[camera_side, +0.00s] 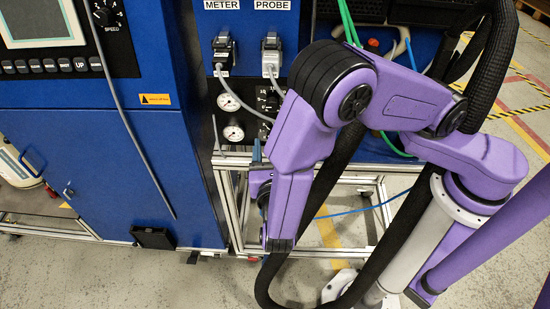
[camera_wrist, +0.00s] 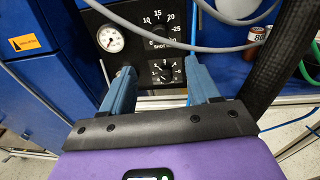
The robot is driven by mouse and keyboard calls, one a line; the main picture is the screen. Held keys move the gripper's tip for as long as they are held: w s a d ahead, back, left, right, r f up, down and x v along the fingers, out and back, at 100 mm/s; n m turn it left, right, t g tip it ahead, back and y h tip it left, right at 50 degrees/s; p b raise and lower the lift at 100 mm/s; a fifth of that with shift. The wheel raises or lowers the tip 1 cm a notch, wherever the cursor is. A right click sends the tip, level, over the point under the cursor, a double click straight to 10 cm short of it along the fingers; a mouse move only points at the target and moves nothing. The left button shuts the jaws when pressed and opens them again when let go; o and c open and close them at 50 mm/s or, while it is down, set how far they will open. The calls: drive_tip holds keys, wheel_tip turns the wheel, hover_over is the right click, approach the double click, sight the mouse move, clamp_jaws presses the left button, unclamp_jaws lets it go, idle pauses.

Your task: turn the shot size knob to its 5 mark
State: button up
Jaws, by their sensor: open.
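The black dial panel (camera_wrist: 150,52) shows between my fingers in the wrist view. Its upper dial (camera_wrist: 160,31) carries marks including 10, 15, 20 and 25, with partly legible "SHOT" lettering under it. A lower dial with a small dark knob (camera_wrist: 165,76) has marks including 3 and 5. I cannot tell for certain which knob the lettering names, nor read either pointer. My gripper (camera_wrist: 160,66) is open and empty, its blue fingers spread left and right of the lower dial. In the side view, the panel (camera_side: 268,99) is partly hidden by my arm, and a blue fingertip shows below it.
A white gauge (camera_wrist: 110,38) sits left of the dials. Grey cables (camera_wrist: 215,47) cross in front of the panel. METER (camera_side: 223,52) and PROBE (camera_side: 271,52) connectors are above. An aluminium frame (camera_side: 228,200) stands below. A labelled can (camera_wrist: 257,34) is at right.

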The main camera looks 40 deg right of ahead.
drive_tip(key=shift+v, duration=1.55)
drive_tip(key=s+d+r+m+g+y, duration=0.1)
drive_tip(key=s+d+r+m+g, duration=0.1)
drive_tip(key=d+m+g, duration=0.3)
drive_tip(key=s+d+r+m+g+y, duration=0.1)
drive_tip(key=s+d+r+m+g, duration=0.2)
drive_tip(key=d, duration=0.4)
drive_tip(key=s+d+r+m+g+y, duration=0.4)
drive_tip(key=s+d+m+y, duration=0.2)
drive_tip(key=s+y, duration=0.3)
drive_tip(key=shift+s+d+m+g+y, duration=0.3)
drive_tip(key=shift+s+d+m, duration=0.05)
drive_tip(key=shift+m, duration=0.55)
